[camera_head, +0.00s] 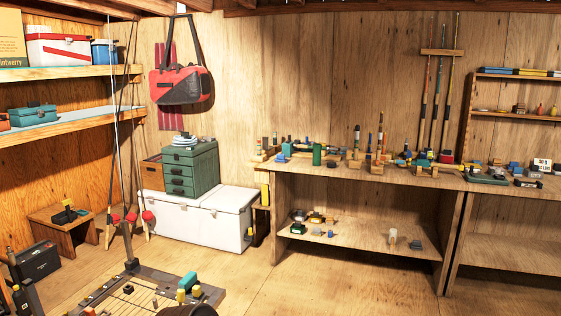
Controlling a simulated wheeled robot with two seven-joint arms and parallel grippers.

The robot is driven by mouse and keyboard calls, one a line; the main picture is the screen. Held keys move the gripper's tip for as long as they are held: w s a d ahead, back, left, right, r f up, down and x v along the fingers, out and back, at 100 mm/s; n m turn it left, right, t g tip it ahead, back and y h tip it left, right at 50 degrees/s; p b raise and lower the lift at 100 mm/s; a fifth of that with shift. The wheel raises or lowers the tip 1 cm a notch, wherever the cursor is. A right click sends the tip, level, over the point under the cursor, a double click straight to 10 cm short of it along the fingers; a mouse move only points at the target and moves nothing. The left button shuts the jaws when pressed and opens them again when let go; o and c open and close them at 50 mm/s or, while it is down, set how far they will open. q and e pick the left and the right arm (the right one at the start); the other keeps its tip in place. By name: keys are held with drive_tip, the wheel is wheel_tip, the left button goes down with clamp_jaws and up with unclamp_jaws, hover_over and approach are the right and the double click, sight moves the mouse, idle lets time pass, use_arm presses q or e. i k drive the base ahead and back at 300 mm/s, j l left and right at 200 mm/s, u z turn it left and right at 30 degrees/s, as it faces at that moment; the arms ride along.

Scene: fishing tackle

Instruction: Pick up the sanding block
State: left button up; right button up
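I cannot pick out the sanding block for sure. Many small blocks and tools lie on the long wooden workbench (340,173) across the room, and they are too small to tell apart. A green block and yellow pieces (188,284) sit on a dark slatted platform (105,297) at the lower left. Neither of my grippers shows in the head view.
A white chest (222,222) with a green drawer box (190,168) stands against the back wall. A small wooden stool (60,224) and a black case (36,262) are at left. Shelves (70,72) line the left wall. The floor (310,285) before the workbench is clear.

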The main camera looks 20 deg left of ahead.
sight(280, 158)
drive_tip(key=i, duration=0.75)
drive_tip(key=i+j+u, duration=0.2)
drive_tip(key=i, duration=0.45)
drive_tip(key=i+l+u, duration=0.2)
drive_tip(key=i, duration=0.45)
drive_tip(key=i+u, duration=0.2)
drive_tip(key=i, duration=0.5)
drive_tip(key=i+l+u, duration=0.2)
drive_tip(key=i, duration=0.45)
drive_tip(key=i+u, duration=0.15)
drive_tip(key=i, duration=0.8)
drive_tip(key=u, duration=0.1)
drive_tip(key=z, duration=0.5)
drive_tip(key=j+z, duration=0.25)
drive_tip(key=z, duration=0.25)
drive_tip(key=i+j+z, duration=0.1)
drive_tip(key=j+z, duration=0.5)
drive_tip(key=z, duration=0.35)
drive_tip(key=k+j+z, duration=0.1)
drive_tip(key=j+z, duration=0.2)
drive_tip(key=z, duration=0.15)
